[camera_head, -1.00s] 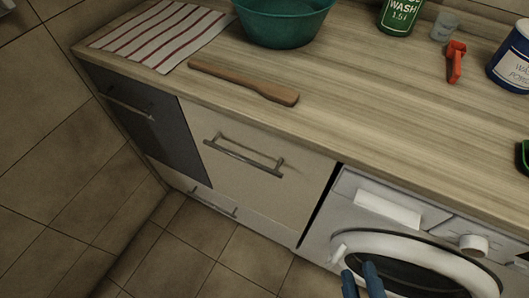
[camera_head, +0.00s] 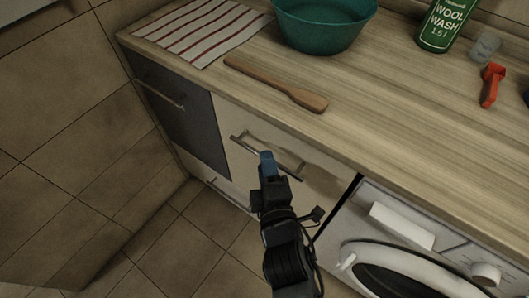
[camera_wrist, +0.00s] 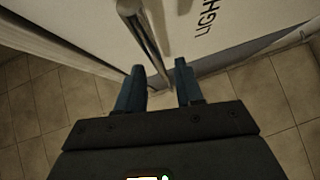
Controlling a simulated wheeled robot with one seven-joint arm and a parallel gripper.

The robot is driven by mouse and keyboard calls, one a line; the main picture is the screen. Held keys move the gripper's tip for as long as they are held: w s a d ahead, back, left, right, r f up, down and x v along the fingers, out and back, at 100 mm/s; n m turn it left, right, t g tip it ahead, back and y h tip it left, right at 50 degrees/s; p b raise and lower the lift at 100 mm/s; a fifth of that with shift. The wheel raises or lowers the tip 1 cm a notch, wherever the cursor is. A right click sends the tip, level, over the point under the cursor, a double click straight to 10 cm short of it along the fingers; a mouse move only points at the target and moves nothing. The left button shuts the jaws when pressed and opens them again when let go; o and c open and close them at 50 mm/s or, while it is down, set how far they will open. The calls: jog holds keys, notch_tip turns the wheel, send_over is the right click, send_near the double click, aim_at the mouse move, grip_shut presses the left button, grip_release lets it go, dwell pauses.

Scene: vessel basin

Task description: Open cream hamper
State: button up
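The cream hamper (camera_head: 307,180) is a cream front under the worktop, between a dark grey front and the washing machine. It looks shut. Its metal bar handle (camera_head: 246,142) runs across the upper part. My gripper (camera_head: 267,156) is at the handle and hides part of it. In the wrist view the gripper (camera_wrist: 160,80) has its two blue fingers apart. The handle (camera_wrist: 146,32) runs down toward the gap between the fingertips; I cannot tell whether they touch it. Dark letters "LIGH" show on the cream hamper front (camera_wrist: 240,15).
The dark grey front (camera_head: 183,120) is at left, the washing machine (camera_head: 365,215) at right. On the worktop (camera_head: 400,130) are a striped cloth (camera_head: 200,30), a teal basin (camera_head: 322,25), a wooden paddle (camera_head: 275,84), a green bottle (camera_head: 440,25) and a red-orange item (camera_head: 491,86). The tiled floor is clear.

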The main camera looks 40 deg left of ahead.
jog(key=shift+p+x, duration=1)
jog(key=shift+x, duration=0.6)
grip_shut()
